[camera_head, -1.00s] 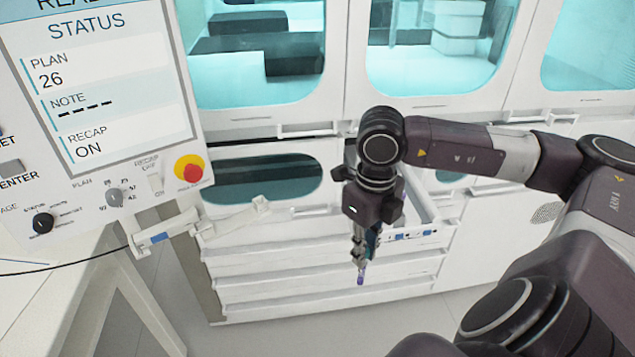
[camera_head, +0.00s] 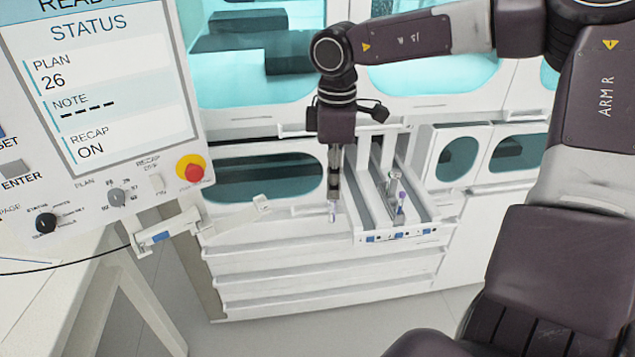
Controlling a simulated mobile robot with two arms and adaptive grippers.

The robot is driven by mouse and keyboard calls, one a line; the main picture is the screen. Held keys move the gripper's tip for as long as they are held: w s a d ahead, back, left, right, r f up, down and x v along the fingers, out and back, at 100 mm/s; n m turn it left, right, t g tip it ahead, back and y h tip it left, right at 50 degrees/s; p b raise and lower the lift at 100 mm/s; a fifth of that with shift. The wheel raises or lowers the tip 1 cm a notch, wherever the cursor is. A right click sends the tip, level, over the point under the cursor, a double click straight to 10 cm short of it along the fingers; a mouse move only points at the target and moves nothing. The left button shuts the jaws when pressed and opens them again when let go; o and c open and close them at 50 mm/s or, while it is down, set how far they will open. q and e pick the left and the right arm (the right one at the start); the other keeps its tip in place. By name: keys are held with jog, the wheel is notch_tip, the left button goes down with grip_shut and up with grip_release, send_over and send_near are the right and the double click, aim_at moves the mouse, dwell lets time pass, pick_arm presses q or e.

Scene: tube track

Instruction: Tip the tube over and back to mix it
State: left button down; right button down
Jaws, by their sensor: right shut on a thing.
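My right gripper (camera_head: 333,190) points down in front of the cabinet, left of the open drawer. It is shut on a small tube (camera_head: 332,212), whose pale, purple-tinted lower end shows below the fingertips. The tube hangs about upright; the rest of it is hidden by the fingers. My left gripper does not show.
An open drawer (camera_head: 372,238) with long channels holds another purple-tipped tube (camera_head: 400,214) and a clear tube-like piece (camera_head: 393,183). A status panel (camera_head: 105,80) with a red button (camera_head: 189,169) stands at left. A white desk (camera_head: 60,285) is below it.

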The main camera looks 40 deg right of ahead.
jog(key=w+a+m, duration=0.1)
jog(key=a+m, duration=0.1)
jog(key=shift+w+a, duration=0.35)
jog(key=shift+s+t+y, duration=0.1)
jog(key=shift+t+y, duration=0.2)
